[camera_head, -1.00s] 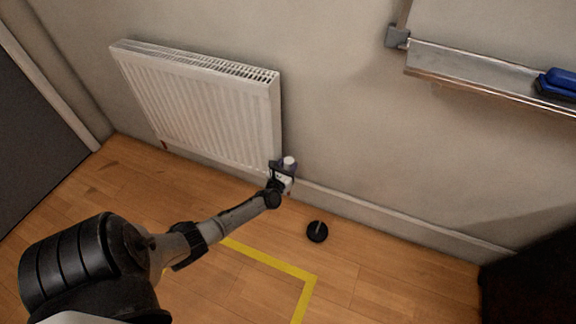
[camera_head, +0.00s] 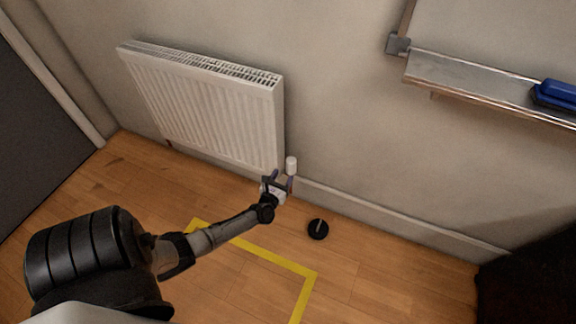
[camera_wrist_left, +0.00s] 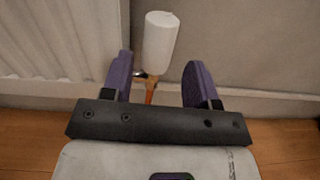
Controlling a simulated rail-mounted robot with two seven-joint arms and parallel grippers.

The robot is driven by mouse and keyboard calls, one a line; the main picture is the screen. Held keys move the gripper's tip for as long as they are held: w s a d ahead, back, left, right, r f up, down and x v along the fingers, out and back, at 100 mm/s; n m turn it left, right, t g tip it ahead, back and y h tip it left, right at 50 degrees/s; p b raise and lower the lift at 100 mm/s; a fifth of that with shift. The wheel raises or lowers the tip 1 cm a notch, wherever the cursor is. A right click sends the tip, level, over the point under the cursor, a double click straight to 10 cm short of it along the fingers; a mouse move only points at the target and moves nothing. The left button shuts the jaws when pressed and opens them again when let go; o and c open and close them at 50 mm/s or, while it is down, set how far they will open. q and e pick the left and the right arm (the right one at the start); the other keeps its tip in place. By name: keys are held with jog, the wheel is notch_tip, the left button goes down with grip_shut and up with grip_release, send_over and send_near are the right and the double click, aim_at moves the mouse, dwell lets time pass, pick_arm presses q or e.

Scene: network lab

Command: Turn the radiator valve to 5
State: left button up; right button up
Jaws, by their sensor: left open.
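The white radiator (camera_head: 205,105) hangs on the wall. Its valve, a white cylindrical knob (camera_head: 291,165), stands at the radiator's lower right corner. It also shows in the left wrist view (camera_wrist_left: 160,42), upright above a copper-coloured pipe. My left gripper (camera_head: 283,180) is open just below and in front of the knob. In the left wrist view its two purple fingers (camera_wrist_left: 158,82) stand apart, with the knob beyond them and between their lines; nothing is held. No number or mark on the knob can be read. My right gripper does not show.
A black round doorstop-like object (camera_head: 318,229) sits on the wood floor to the right. Yellow tape (camera_head: 270,257) marks the floor. A whiteboard tray (camera_head: 470,78) with a blue eraser (camera_head: 555,93) juts from the wall at upper right.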

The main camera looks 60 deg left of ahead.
pick_arm(q)
jog(key=p+v, duration=0.2)
jog(key=v, duration=0.5)
